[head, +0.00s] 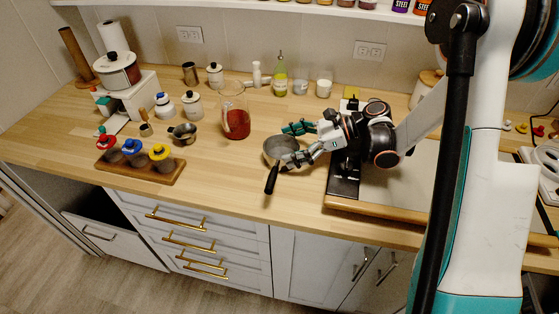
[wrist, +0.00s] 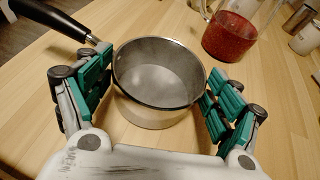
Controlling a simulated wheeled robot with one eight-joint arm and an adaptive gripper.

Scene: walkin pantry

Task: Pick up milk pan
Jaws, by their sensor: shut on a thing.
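The milk pan (head: 284,147) is a small steel pan with a black handle (head: 271,178), on or just above the wooden counter. In the head view its handle points toward the front edge. My gripper (head: 296,142) reaches it from the right, with its green-padded fingers on either side of the pan. In the wrist view the empty pan (wrist: 158,75) sits between the two fingers (wrist: 158,90), its handle running to the upper left. The fingers are shut on the pan's sides. I cannot tell whether its base touches the counter.
A glass jug with red contents (head: 236,122) stands left of the pan. A wooden rack with red, blue and yellow-topped jars (head: 140,167) is further left. Bottles and canisters line the back. A wood-edged board (head: 385,215) lies at right. Counter in front is clear.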

